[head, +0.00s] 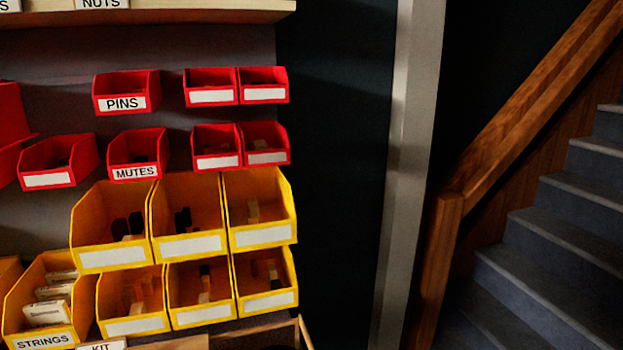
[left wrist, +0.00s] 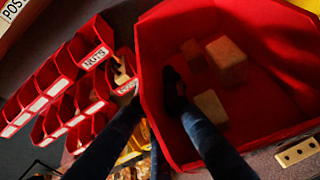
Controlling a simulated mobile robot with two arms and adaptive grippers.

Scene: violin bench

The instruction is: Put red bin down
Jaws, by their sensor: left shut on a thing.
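A red bin (left wrist: 275,105) fills the right of the left wrist view, close to the camera. Several pale wooden blocks (left wrist: 228,60) lie inside it. My left gripper (left wrist: 154,86) is shut on the bin's near side wall, one dark finger inside and one outside. The bin's underside is hidden, so I cannot tell whether it touches anything below. Neither gripper shows in the head view, and I cannot pick out the held bin there.
Smaller red bins, including PINS (head: 126,92) and MUTES (head: 137,155), hang on the wall panel above yellow bins (head: 187,217). A wooden shelf (head: 190,12) is above. A pale post (head: 407,150) and a staircase (head: 560,250) stand right.

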